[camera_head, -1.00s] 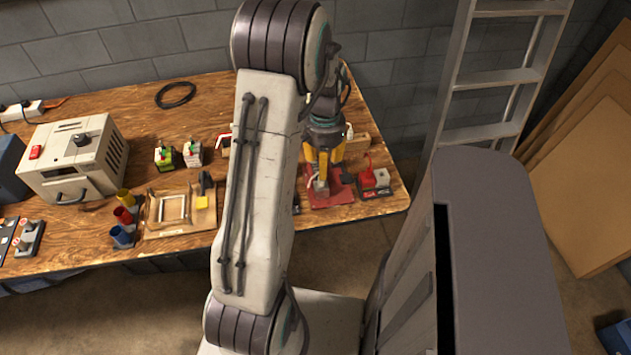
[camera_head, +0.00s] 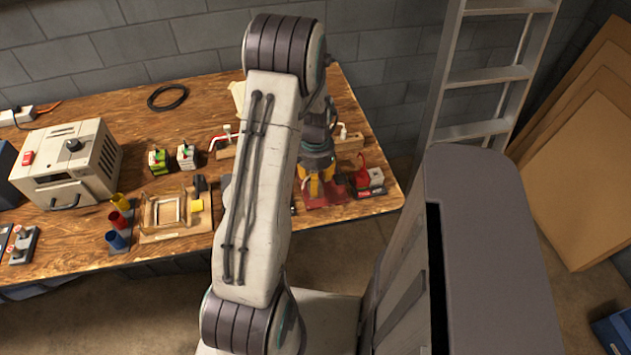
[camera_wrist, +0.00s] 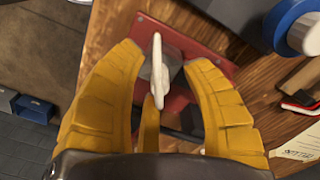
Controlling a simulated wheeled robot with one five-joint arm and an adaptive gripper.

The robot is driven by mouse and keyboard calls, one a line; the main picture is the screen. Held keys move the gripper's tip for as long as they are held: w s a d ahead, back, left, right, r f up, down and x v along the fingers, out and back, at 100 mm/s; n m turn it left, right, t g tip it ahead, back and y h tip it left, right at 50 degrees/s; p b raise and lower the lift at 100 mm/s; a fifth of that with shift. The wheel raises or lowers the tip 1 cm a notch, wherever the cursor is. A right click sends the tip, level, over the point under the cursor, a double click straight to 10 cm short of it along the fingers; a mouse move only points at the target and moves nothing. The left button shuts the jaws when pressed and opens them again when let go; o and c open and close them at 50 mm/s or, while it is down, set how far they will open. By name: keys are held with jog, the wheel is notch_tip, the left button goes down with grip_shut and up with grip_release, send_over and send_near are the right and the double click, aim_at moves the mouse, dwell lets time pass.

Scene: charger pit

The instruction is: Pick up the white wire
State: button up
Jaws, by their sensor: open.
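A white, slender, upright piece (camera_wrist: 158,68) shows between my gripper's fingers in the wrist view; it may be the white wire, seen nearly end-on. It stands against a grey block on a red plate (camera_wrist: 192,50). My gripper (camera_wrist: 155,85) is open, with its yellow fingers on either side of the white piece and gaps showing on both sides. In the head view, my gripper (camera_head: 318,185) is low over the red plate (camera_head: 325,199) at the bench's right end, and hides the block.
A red part beside a grey block (camera_head: 376,178) stands just right of the plate. A wooden strip (camera_head: 348,145) lies behind my gripper. A blue-and-white round object (camera_wrist: 295,25) is close at upper right in the wrist view. Cups (camera_head: 116,220) and a wooden frame (camera_head: 165,210) are farther left.

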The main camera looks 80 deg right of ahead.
grip_shut()
dwell(0.5)
